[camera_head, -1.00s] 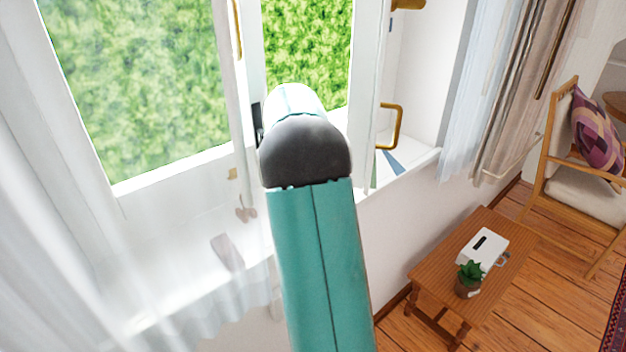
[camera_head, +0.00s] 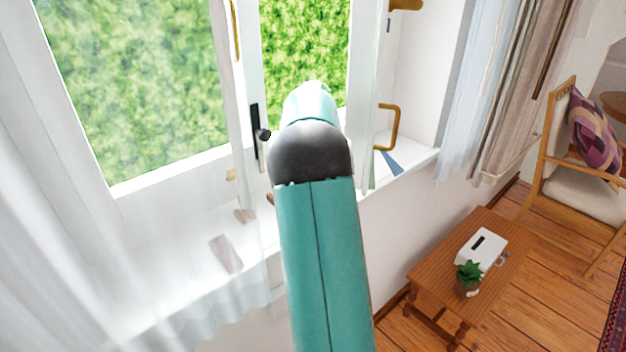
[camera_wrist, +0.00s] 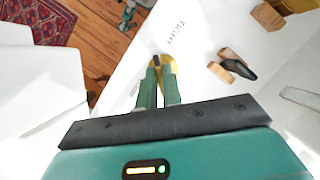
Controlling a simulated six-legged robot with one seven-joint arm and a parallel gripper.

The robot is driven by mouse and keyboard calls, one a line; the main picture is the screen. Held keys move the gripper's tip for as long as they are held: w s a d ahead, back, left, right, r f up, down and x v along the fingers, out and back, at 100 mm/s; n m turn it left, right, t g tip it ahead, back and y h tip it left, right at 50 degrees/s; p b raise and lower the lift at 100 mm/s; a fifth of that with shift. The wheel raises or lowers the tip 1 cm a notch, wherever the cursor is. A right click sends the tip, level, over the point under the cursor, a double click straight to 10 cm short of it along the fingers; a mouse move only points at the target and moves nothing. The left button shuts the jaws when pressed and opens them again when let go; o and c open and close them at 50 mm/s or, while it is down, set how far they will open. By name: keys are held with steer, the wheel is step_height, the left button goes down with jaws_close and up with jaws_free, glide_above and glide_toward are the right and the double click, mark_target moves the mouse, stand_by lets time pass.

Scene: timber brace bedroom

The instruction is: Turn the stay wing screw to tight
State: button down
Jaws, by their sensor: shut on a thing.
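In the wrist view my gripper (camera_wrist: 161,72) has its two green fingers close together on a small yellow, brass-coloured piece, which I take to be the wing screw (camera_wrist: 169,66). A dark bit shows beside it at the fingertips. The fingers hide much of the screw, so its exact angle is unclear. The word TIGHT (camera_wrist: 175,32) is printed on the white surface just beyond the fingertips. In the head view my own arm hides the gripper and the screw.
Wooden pieces, one dark-ended (camera_wrist: 232,65), lie right of the fingers. In the head view, a dark strip with a knob (camera_head: 257,133) is on the window frame. A brass handle (camera_head: 394,127) is to the right. A low table (camera_head: 440,270) stands below the sill.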

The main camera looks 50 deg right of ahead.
steer(key=shift+m, duration=0.9)
steer(key=shift+t, duration=0.3)
steer(key=shift+y, duration=0.3)
steer(key=c, duration=1.6)
jaws_free()
steer(key=shift+o, duration=0.2)
steer(key=v, duration=0.7)
steer(key=shift+r, duration=0.25)
